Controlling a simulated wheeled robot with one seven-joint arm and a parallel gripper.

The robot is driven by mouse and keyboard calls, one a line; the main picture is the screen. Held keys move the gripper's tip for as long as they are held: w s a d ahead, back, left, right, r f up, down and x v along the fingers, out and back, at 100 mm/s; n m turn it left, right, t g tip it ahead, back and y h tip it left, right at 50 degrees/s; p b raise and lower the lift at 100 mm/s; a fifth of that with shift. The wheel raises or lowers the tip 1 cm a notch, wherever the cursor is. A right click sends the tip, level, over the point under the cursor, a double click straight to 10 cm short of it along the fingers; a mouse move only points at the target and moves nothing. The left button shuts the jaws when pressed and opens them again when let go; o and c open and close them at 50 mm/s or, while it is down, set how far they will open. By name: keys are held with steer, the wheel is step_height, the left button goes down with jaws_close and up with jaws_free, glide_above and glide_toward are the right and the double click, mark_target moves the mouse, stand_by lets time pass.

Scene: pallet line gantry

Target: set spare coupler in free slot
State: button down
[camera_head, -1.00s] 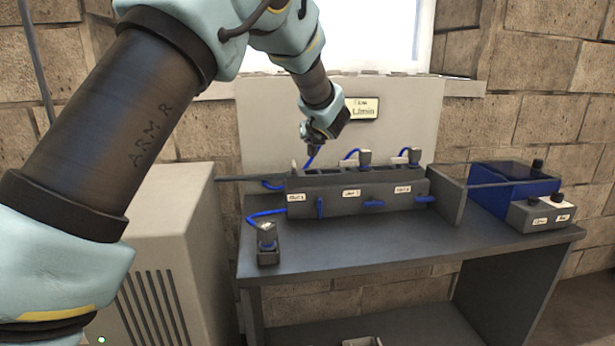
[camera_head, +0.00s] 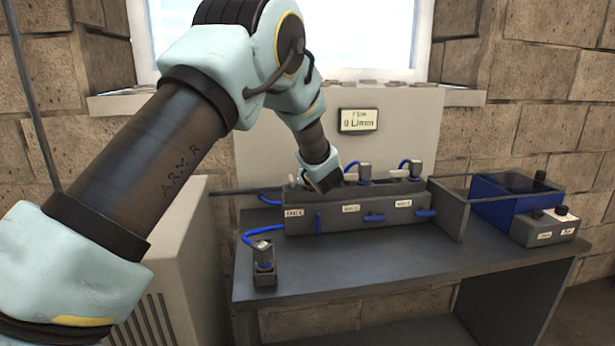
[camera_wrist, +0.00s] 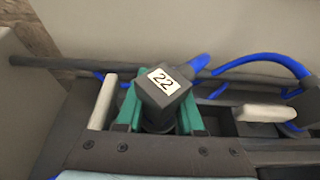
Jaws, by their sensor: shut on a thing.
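My gripper (camera_head: 322,182) is at the left end of the dark slotted block (camera_head: 375,216). In the wrist view its green fingers (camera_wrist: 160,118) are shut on a dark square-topped coupler (camera_wrist: 165,86) labelled 22, with a blue hose behind it. The coupler's lower end is at the left slot, but I cannot tell how deep it sits. Two other couplers stand in the block, one in the middle (camera_head: 365,172) and one at the right (camera_head: 415,169). Another coupler (camera_head: 263,256) stands in a small holder at the table's front left, with a blue hose.
A pale lever (camera_wrist: 102,102) stands left of the held coupler; another pale lever (camera_wrist: 265,113) lies to the right. Blue handles (camera_head: 374,218) line the block's front. A blue box (camera_head: 515,195) is at the right. The display (camera_head: 358,121) reads 0 L/min. The front tabletop is mostly clear.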

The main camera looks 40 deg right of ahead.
steer(key=shift+f, duration=0.15)
steer(key=c, duration=0.5)
jaws_free()
steer(key=shift+r, duration=0.25)
steer(key=shift+s+a, duration=0.1)
steer(key=shift+s, duration=0.25)
steer(key=b+v, duration=0.3)
steer(key=v, duration=0.8)
steer(key=shift+s+a, duration=0.1)
steer(key=shift+a, duration=0.05)
